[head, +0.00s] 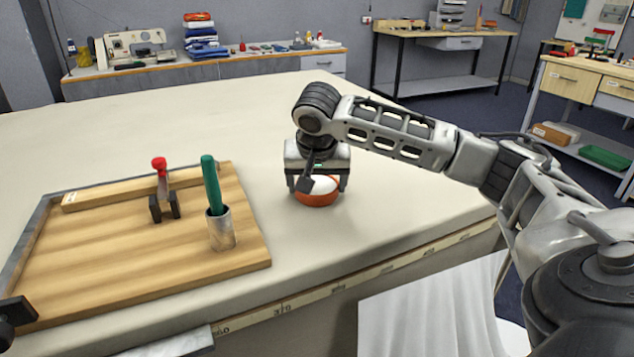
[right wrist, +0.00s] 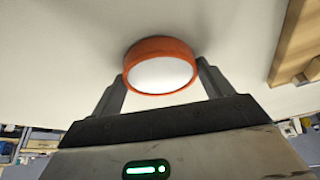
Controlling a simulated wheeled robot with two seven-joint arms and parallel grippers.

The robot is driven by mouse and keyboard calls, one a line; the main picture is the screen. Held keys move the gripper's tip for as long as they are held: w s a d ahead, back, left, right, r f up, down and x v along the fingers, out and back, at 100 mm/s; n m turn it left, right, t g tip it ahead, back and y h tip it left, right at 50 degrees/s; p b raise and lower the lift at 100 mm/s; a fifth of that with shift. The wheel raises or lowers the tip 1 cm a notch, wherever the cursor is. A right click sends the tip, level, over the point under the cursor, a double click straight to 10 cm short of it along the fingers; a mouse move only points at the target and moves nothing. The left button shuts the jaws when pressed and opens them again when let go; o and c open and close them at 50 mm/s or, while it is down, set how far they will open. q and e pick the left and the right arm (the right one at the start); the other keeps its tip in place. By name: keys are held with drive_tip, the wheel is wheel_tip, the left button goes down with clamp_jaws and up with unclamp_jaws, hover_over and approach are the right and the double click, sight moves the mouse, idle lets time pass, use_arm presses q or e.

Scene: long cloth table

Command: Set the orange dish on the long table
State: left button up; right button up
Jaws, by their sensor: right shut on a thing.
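The orange dish (head: 317,197) is a small round thing with an orange rim and a white face. It is at the long table (head: 400,215), near the front edge, right of the wooden board. My right gripper (head: 318,187) is over it with its fingers pointing down, shut on the dish. In the right wrist view the dish (right wrist: 161,68) is between the two fingertips (right wrist: 163,82). I cannot tell whether the dish touches the cloth. A small dark part at the lower left edge may be my left gripper, but its fingers do not show.
The wooden board (head: 130,265) on the left bears a metal cup (head: 221,232) with a green-handled thing and a red-topped clamp (head: 163,190). A ruled strip (head: 380,272) runs along the table's front edge. The cloth behind and right of the dish is clear.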

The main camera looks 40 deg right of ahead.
drive_tip(key=o, duration=1.4)
drive_tip(key=shift+c, duration=0.2)
use_arm(q)
drive_tip(key=shift+s+a+r+p, duration=0.1)
drive_tip(key=shift+r+p, duration=0.15)
drive_tip(key=shift+p, duration=0.55)
use_arm(e)
drive_tip(key=v, duration=1.2)
